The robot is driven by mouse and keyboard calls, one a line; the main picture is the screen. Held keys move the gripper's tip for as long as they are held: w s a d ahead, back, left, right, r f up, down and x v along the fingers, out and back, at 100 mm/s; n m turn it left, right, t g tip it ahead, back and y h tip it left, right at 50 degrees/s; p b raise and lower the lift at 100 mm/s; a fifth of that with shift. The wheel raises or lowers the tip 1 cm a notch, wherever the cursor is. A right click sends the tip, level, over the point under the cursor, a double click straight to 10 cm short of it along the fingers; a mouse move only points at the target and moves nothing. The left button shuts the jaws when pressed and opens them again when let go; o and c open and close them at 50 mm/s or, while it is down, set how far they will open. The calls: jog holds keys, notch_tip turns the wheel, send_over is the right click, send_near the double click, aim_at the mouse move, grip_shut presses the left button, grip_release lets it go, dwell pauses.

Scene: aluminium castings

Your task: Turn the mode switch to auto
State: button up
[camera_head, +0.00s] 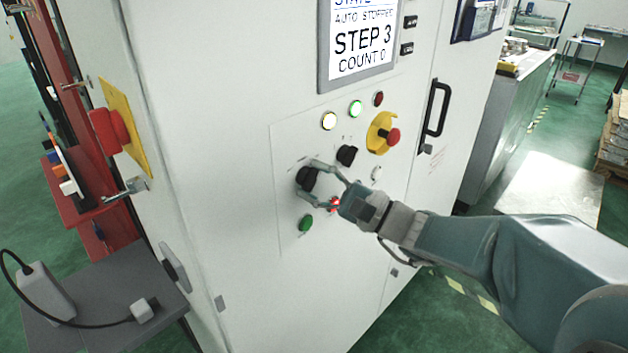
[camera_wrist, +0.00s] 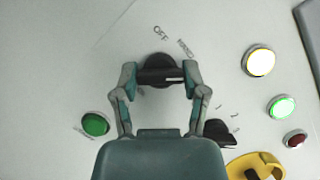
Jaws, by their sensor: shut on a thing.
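The mode switch (camera_head: 306,177) is a black rotary knob on the white cabinet's control panel. In the wrist view the knob (camera_wrist: 159,66) has a bar grip lying roughly level across the picture, with a pale mark toward its right end. My gripper (camera_wrist: 158,80) is shut on the knob, one finger on each end of the bar. The display (camera_head: 361,43) reads AUTO STOPPED, STEP 3, COUNT 0.
A second black knob (camera_head: 347,155) sits close to the right. A green button (camera_head: 306,222) and a red-lit button (camera_head: 334,204) are below, near my fingers. A red emergency stop (camera_head: 392,137) on yellow and lit lamps (camera_head: 329,121) are above. A door handle (camera_head: 436,108) stands out at right.

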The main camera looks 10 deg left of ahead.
jog(key=shift+f+m, duration=0.35)
jog(key=shift+m, duration=0.45)
jog(key=shift+t, duration=0.3)
jog(key=o, duration=1.1)
jog(key=shift+o, duration=0.3)
jog(key=shift+r, duration=0.15)
jog(key=v, duration=1.2)
